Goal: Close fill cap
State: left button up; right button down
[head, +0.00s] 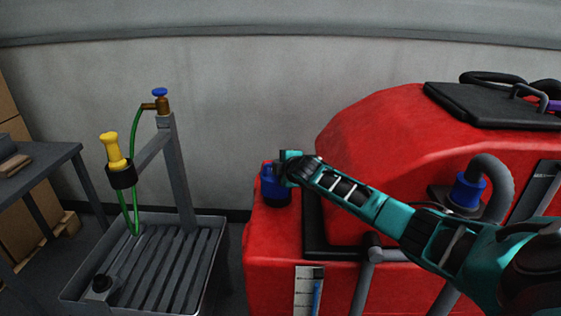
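The fill cap (268,172) is a blue part on a dark fill neck at the left end of the red scrubber tank (370,130). Its upper part appears to stand up. My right arm comes in from the right across the tank. My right gripper (287,160) is at the right side of the blue cap, very near or touching it, and partly covers it. Its fingers are too small and hidden to tell whether they are open or shut. My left gripper is not in view.
A grey slatted drain tray (165,222) with a post, a blue-handled tap (160,98) and a green hose stands at the left. A yellow nozzle (112,150) sits in a black holder. A second blue fitting (468,190) with a grey hose is on the tank's right.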

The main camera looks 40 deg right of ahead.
jog(key=shift+s+f, duration=0.15)
jog(key=shift+f, duration=0.25)
jog(key=c, duration=1.5)
grip_release()
jog(key=shift+f, duration=0.1)
jog(key=shift+o, duration=0.5)
jog(key=shift+w+f, duration=0.1)
jog(key=shift+w, duration=0.1)
jog(key=shift+s+r, duration=0.1)
jog(key=shift+r, duration=0.15)
jog(key=shift+s+a+r, duration=0.1)
jog(key=shift+s+r, duration=0.1)
jog(key=shift+s, duration=0.2)
jog(key=p+v, duration=0.1)
jog(key=v, duration=0.5)
jog(key=shift+s+a, duration=0.1)
jog(key=shift+s, duration=0.1)
